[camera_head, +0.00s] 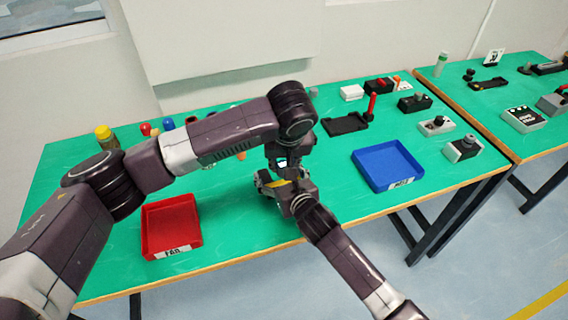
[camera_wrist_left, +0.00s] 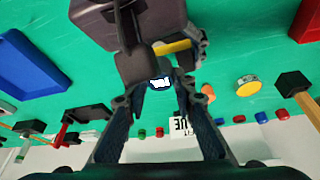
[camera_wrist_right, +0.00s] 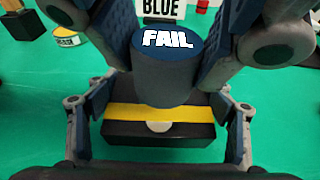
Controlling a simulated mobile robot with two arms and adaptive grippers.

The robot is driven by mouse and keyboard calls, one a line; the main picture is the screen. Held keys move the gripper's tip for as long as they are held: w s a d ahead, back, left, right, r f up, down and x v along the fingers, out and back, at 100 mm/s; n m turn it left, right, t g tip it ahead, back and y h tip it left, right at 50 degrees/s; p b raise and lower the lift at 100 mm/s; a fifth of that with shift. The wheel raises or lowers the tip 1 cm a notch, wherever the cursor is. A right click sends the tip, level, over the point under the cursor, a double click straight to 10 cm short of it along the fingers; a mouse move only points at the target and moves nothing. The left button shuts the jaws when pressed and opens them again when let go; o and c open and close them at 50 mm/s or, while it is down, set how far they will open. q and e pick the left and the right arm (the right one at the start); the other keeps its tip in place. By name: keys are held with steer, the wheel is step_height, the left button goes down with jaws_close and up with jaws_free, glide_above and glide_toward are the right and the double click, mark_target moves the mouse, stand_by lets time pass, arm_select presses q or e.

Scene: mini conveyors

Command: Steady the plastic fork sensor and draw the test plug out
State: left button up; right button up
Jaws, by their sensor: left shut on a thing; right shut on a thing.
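The fork sensor is a black block with a yellow band (camera_wrist_right: 120,112), low in the right wrist view. My right gripper (camera_wrist_right: 158,125) is shut on it, one finger at each side. The test plug is a dark cylinder with a blue top marked FAIL (camera_wrist_right: 170,85). My left gripper (camera_wrist_left: 160,98) is shut on the plug from above. The plug stands over the yellow band; its lower end is hidden, so I cannot tell how deep it sits. In the head view, both grippers meet mid-table, the left (camera_head: 284,164) above the right (camera_head: 268,184), and largely hide both parts.
A red tray (camera_head: 147,222) stands at the left front of the green table (camera_head: 235,225) and a blue tray (camera_head: 401,183) to the right. A black fixture with a red handle (camera_head: 371,104) and several small devices stand behind. Bottles and knobs line the back left.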

steer(key=o, duration=1.2)
steer(key=shift+s+f, duration=0.15)
steer(key=shift+f, duration=0.35)
steer(key=shift+o, duration=1)
steer(key=shift+r, duration=0.2)
steer(key=shift+r, duration=0.1)
steer(key=v, duration=1.1)
steer(key=shift+s+d+r, duration=0.15)
steer(key=shift+s+d, duration=0.05)
steer(key=shift+s, duration=0.15)
